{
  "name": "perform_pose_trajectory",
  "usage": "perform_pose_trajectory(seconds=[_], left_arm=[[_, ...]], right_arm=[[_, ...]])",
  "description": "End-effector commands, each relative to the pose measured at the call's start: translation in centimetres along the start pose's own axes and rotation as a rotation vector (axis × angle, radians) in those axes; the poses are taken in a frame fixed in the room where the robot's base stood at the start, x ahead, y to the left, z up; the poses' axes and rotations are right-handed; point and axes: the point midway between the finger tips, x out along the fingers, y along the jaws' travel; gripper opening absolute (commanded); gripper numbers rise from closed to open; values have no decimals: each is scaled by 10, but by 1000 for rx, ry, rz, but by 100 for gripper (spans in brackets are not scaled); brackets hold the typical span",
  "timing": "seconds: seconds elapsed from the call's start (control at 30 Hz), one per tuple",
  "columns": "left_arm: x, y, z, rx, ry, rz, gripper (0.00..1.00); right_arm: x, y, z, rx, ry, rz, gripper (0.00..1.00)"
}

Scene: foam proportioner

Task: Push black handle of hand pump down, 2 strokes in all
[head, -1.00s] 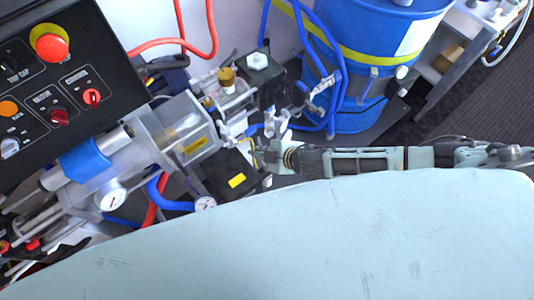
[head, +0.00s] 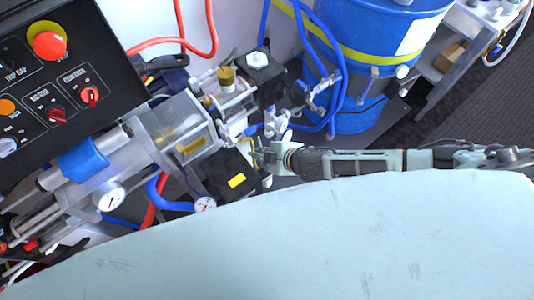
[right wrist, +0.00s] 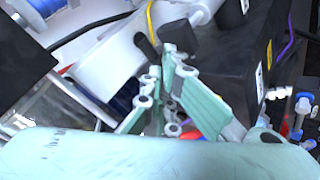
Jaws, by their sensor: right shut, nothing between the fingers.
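My right gripper (head: 262,156) is shut and empty beside the machine, just right of a black box with a yellow label (head: 232,178). In the right wrist view its green fingers (right wrist: 164,52) reach up to dark tips in front of a white cylindrical part (right wrist: 112,62). I cannot make out the black handle of the hand pump for certain in either view; the gripper and the parts around it crowd that spot. I cannot tell whether the fingers touch anything. My left gripper is not in view.
A control panel with a red button (head: 47,41) is at the upper left. A clear cylinder housing (head: 180,128) and a gauge (head: 109,197) lie left of the gripper. A blue drum (head: 375,45) with blue hoses stands behind. Dark floor shows at the right.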

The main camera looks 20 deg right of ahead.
Motion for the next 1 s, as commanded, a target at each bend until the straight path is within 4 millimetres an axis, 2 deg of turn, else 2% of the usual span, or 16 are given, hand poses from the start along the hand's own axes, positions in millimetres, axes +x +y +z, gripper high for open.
perform_pose_trajectory(seconds=[1.0], left_arm=[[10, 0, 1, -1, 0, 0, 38]], right_arm=[[9, -7, 8, 0, -3, -1, 0]])
